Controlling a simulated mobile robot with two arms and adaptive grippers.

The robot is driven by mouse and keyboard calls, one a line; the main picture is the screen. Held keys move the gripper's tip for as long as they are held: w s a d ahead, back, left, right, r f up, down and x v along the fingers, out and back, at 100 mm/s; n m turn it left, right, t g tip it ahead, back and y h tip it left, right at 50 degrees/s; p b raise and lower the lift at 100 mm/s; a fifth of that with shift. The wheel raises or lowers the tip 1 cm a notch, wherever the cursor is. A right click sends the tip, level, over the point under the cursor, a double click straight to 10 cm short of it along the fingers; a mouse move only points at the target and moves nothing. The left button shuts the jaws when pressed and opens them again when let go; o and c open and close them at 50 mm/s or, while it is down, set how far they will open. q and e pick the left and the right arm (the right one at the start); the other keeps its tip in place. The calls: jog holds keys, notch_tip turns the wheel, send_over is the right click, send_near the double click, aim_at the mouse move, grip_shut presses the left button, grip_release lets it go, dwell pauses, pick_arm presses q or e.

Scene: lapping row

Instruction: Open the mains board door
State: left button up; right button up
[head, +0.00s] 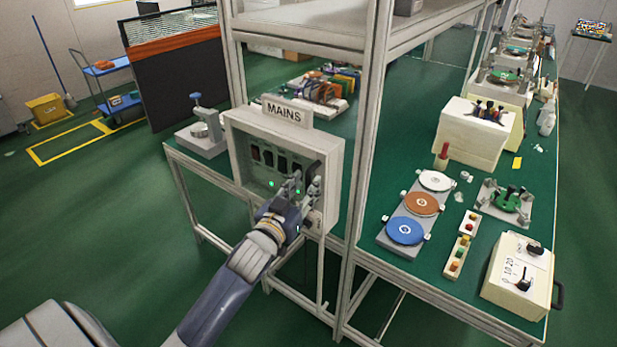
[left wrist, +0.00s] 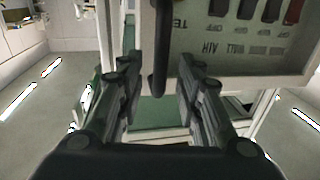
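The mains board (head: 332,160) is a pale grey box with a "MAINS" sign on top, fixed at the shelf frame. Dark switches and green lights show on its front. I cannot tell clearly whether a clear door pane covers them. A dark bar handle (left wrist: 160,50) shows at the front in the left wrist view, near the switch panel (left wrist: 235,45). My left gripper (head: 302,188) is at the board's lower right front. Its fingers (left wrist: 155,88) are apart, with the handle's lower end between them in the picture; contact is not clear. My right gripper is not in view.
White shelf posts (head: 362,170) stand just right of the board. A green bench (head: 380,262) at right carries a row of coloured discs (head: 421,203) and a switch box (head: 517,275). A small press (head: 203,130) stands left of the board. The floor at left is open.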

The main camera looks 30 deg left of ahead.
pick_arm(q)
jog(key=shift+w+a, duration=0.15)
jog(key=shift+w, duration=1.15)
grip_shut()
